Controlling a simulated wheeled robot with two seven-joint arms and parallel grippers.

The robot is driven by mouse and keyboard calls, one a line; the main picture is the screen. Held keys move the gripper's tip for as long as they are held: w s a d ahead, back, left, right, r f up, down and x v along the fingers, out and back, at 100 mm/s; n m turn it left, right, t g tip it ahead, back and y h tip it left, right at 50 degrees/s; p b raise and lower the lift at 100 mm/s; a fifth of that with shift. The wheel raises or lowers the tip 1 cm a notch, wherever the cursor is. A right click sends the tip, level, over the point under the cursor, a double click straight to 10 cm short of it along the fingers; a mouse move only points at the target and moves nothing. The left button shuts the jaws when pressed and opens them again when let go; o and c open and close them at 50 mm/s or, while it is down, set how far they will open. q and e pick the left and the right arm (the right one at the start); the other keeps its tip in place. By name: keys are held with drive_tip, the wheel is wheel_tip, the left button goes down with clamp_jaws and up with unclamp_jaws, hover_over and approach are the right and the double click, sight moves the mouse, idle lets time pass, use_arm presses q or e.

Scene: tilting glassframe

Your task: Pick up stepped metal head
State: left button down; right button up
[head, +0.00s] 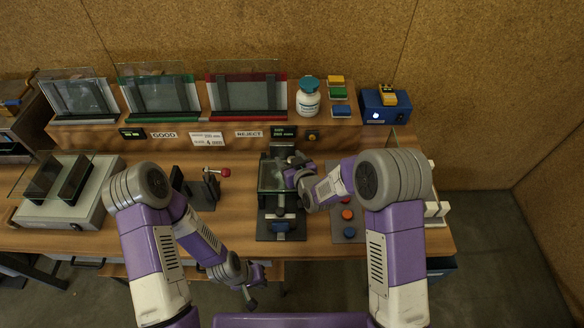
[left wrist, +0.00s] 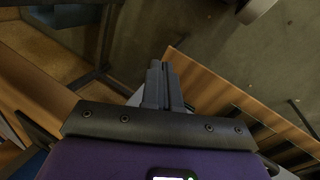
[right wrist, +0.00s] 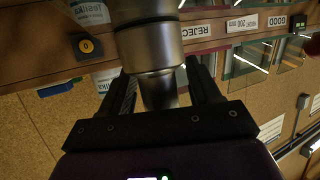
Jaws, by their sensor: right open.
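The stepped metal head (right wrist: 150,45) shows in the right wrist view as a shiny cylinder with a wide part and a narrower end. My right gripper (right wrist: 162,82) is open, with one finger on each side of the narrower end; contact cannot be told. In the head view my right gripper (head: 294,172) is at the upper part of the dark fixture (head: 280,228), and the arm hides the metal head. My left gripper (head: 257,283) hangs low in front of the table. In the left wrist view its fingers (left wrist: 160,82) are together and hold nothing visible.
A dark stand with a red knob (head: 224,172) is left of the fixture. A pale box (head: 62,205) stands at the far left. Framed glass panes, a white bottle (head: 308,100) and a blue box (head: 385,107) line the back shelf. Red and blue buttons (head: 348,214) lie right of the fixture.

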drive_tip(key=shift+c, duration=0.3)
clamp_jaws()
wheel_tip(320, 180, up, 10)
drive_tip(key=s+d+f+m+h+b, duration=0.1)
drive_tip(key=s+d+f, duration=0.2)
drive_tip(key=d, duration=0.3)
drive_tip(key=s+d+f+m+h+b, duration=0.1)
drive_tip(key=s+d+f+m+h, duration=0.1)
drive_tip(key=s+d+f, duration=0.2)
drive_tip(key=s+d+f+m+t+h+b, duration=0.1)
drive_tip(key=s+d+f+h+b, duration=0.1)
drive_tip(key=d+f, duration=0.5)
drive_tip(key=shift+s+d+f, duration=0.15)
drive_tip(key=shift+s+d, duration=0.05)
drive_tip(key=shift+s, duration=0.2)
drive_tip(key=shift+s+d+f, duration=0.1)
drive_tip(key=shift+s+d, duration=0.05)
drive_tip(key=shift+s, duration=0.25)
drive_tip(key=w+a+r+n+y+p, duration=0.2)
drive_tip(key=w+a+r, duration=0.3)
drive_tip(key=a+r, duration=0.2)
drive_tip(key=w+a+r+n+g+y+p, duration=0.1)
drive_tip(key=w+a+r, duration=0.4)
drive_tip(key=a, duration=0.5)
wheel_tip(320, 180, up, 3)
drive_tip(key=shift+w+a+f+n+y+p, duration=0.2)
drive_tip(key=shift+w+a+n+y+p, duration=0.35)
drive_tip(key=shift+y, duration=0.55)
